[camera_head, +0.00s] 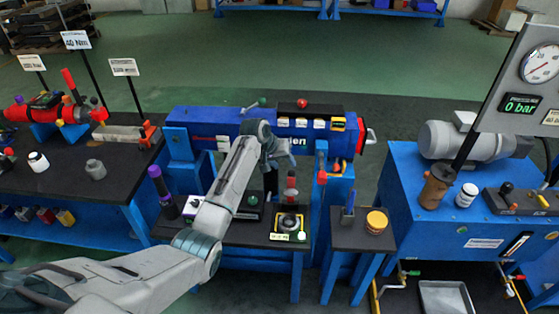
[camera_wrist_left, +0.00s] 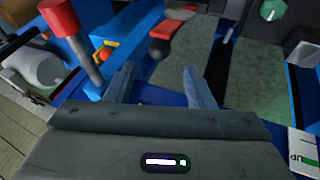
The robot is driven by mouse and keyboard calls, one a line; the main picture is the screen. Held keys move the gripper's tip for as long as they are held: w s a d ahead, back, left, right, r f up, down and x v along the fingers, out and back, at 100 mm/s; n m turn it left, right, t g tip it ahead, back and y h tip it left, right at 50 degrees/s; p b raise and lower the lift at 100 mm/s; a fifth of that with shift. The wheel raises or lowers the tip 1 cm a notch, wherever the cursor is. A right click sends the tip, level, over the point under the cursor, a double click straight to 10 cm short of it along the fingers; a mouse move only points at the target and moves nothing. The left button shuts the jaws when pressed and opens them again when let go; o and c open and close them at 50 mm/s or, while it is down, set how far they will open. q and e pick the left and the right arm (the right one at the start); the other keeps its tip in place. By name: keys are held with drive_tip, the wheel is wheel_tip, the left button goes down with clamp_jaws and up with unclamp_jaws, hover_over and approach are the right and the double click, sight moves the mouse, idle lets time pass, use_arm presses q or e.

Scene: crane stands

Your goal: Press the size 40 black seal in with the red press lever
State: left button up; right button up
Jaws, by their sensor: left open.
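My left gripper (camera_head: 280,153) is above the bench in front of the blue cylinder (camera_head: 225,125). In the left wrist view its two fingers (camera_wrist_left: 160,82) are apart, with nothing held between them. A red-topped post (camera_head: 291,182), perhaps the press lever, stands upright on the bench just below the gripper. In the left wrist view a red cap on a grey rod (camera_wrist_left: 62,18) is left of the fingers, apart from them. A dark ring (camera_head: 289,222) lies on a yellow-edged plate; I cannot read a size. The right gripper is not in view.
A purple-handled tool (camera_head: 160,185) stands at the bench's left. A small side table (camera_head: 350,240) bears a yellow-rimmed jar (camera_head: 376,221). Dark floor shows between the stands.

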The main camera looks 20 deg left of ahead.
use_arm(q)
drive_tip(key=shift+v, duration=1.35)
